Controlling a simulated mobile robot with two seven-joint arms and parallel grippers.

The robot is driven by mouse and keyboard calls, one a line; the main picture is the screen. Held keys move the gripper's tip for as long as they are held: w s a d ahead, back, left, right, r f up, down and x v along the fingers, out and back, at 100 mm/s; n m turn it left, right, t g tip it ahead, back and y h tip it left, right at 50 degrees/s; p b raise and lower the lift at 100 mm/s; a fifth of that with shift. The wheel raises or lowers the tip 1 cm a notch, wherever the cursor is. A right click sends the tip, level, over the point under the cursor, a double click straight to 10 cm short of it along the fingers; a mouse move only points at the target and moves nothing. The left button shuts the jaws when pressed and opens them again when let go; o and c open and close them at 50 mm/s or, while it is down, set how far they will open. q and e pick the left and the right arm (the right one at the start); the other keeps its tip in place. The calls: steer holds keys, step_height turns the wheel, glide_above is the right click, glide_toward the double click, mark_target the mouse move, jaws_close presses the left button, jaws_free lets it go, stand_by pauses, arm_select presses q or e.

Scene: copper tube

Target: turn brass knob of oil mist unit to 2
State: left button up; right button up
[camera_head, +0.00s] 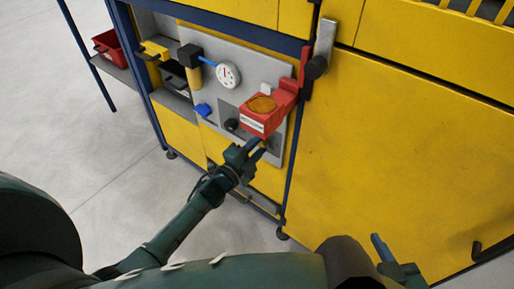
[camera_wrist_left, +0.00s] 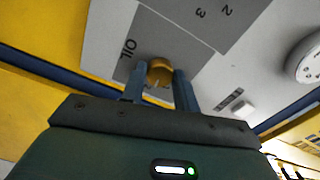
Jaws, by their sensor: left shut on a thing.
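The brass knob (camera_wrist_left: 160,70) sits on a grey plate (camera_wrist_left: 190,30) marked OIL, with the numbers 2 and 3 beside it in the left wrist view. My left gripper (camera_wrist_left: 157,88) has its two blue fingers on either side of the knob and is shut on it. I cannot tell which number the knob points at. In the head view my left gripper (camera_head: 257,150) reaches the panel just under a red box, and the knob is mostly hidden there. My right gripper (camera_head: 388,255) is at the bottom right, away from the panel, partly hidden; its opening is unclear.
The red box (camera_head: 284,97) with an orange round top juts out above my left gripper. Yellow machine doors (camera_head: 410,130) fill the right. Open floor (camera_head: 110,180) lies left.

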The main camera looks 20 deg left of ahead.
arm_select(q)
steer(key=shift+m, duration=0.5)
arm_select(e)
steer(key=shift+w+f, duration=0.15)
arm_select(q)
steer(key=o, duration=1)
steer(key=shift+c, duration=0.2)
steer(key=shift+s, duration=0.1)
steer(key=p+v, duration=0.2)
steer(key=v, duration=1.1)
arm_select(e)
steer(key=shift+s+d+r+m, duration=0.15)
steer(key=shift+d+r+m, duration=0.1)
steer(key=shift+r, duration=0.35)
steer(key=shift+s+d+r+m, duration=0.15)
steer(key=shift+d+r, duration=0.05)
steer(key=shift+r, duration=0.4)
